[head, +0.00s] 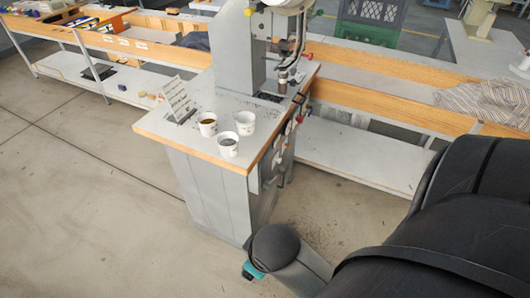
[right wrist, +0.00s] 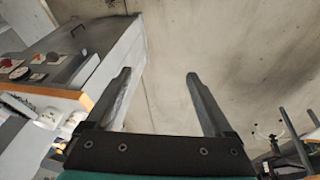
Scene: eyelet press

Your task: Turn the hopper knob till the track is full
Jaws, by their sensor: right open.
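The grey eyelet press (head: 237,50) stands on a small wood-edged table in the head view. A white bowl-shaped part (head: 287,3), apparently the hopper, sits at its top, cut by the frame edge. A narrow metal part (head: 292,62) runs down below it; I cannot tell whether it is the track or how full it is. My right gripper (right wrist: 158,76) is open and empty in the right wrist view, over bare floor and clear of the press stand. My left gripper is out of view.
Three white cups (head: 228,146) and a card rack (head: 179,99) stand on the press table (head: 150,127). Long wood-edged benches (head: 400,80) run behind. A striped cloth (head: 487,101) lies at right. The floor (head: 90,190) at left is clear.

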